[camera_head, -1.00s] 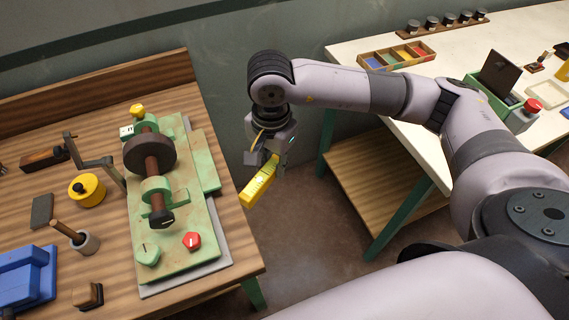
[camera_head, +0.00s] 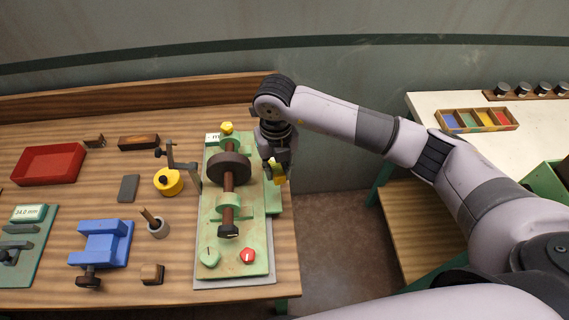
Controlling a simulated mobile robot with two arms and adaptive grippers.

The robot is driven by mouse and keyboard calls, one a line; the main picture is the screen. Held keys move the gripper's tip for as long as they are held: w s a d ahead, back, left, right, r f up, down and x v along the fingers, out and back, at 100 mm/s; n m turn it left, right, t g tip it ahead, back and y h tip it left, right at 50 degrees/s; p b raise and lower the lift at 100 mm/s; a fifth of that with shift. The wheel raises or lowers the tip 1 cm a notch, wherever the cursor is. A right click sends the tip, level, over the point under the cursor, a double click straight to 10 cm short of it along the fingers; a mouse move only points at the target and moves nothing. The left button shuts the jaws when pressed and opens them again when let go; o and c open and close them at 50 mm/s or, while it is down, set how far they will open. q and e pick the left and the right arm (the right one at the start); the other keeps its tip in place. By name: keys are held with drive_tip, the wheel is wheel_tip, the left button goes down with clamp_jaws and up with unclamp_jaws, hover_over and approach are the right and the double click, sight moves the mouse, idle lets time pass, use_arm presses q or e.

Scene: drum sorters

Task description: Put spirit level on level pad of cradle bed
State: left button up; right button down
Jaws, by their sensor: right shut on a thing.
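The spirit level is a small yellow bar (camera_head: 280,174), held in my right gripper (camera_head: 277,164) at the right edge of the cradle bed. The gripper is shut on it and covers part of it. The cradle bed (camera_head: 212,238) is a green plate on the wooden bench, bearing a shaft with a dark wheel (camera_head: 229,167). A green side pad (camera_head: 273,204) juts from its right side, just below the spirit level in the picture. I cannot tell whether the level touches it. My left gripper is not in view.
Left of the bed stand a crank stand with a yellow drum (camera_head: 168,182), a grey cup with a stick (camera_head: 158,229), a blue vise (camera_head: 101,244) and a red tray (camera_head: 48,165). A cream table (camera_head: 435,103) stands at the right, across a floor gap.

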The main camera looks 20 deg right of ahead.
drive_tip(key=shift+w+a+r+m+p, duration=0.1)
drive_tip(key=shift+w+a+m+p, duration=0.2)
drive_tip(key=shift+m, duration=0.4)
drive_tip(key=shift+w+a+r+m+p, duration=0.1)
drive_tip(key=shift+w+a+m, duration=0.2)
drive_tip(key=shift+m, duration=0.4)
drive_tip(key=shift+s+f, duration=0.1)
drive_tip(key=shift+b, duration=0.3)
drive_tip(key=b, duration=0.5)
hover_over(273, 191)
drive_tip(key=shift+f, duration=2.85)
drive_tip(key=shift+f+b, duration=1.1)
drive_tip(key=c, duration=1.3)
unclamp_jaws()
